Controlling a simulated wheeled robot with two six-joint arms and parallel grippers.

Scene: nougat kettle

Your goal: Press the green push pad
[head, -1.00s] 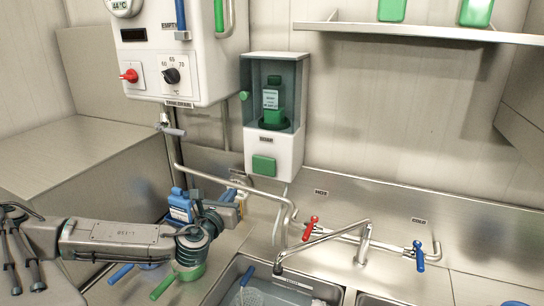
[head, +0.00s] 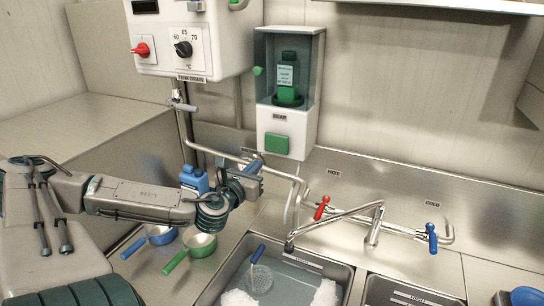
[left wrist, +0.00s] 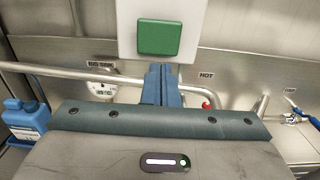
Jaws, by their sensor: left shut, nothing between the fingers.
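The green push pad (head: 276,143) is on the lower front of the white soap dispenser (head: 304,128), which hangs on the back wall. A green bottle stands behind the dispenser's clear window. In the left wrist view the pad (left wrist: 158,38) is just above my left gripper (left wrist: 160,72). In the head view my left gripper (head: 256,165) is below and slightly left of the pad, its blue fingers closed together and empty. I see no contact with the pad. My right gripper is not in view.
A blue bottle (head: 194,179) stands behind my left arm. A pipe (head: 225,155) runs along the wall near the gripper. A sink (head: 337,273) with a red-and-blue-handled tap (head: 374,224) is at the right. Green and blue-handled pans (head: 200,243) lie on the counter.

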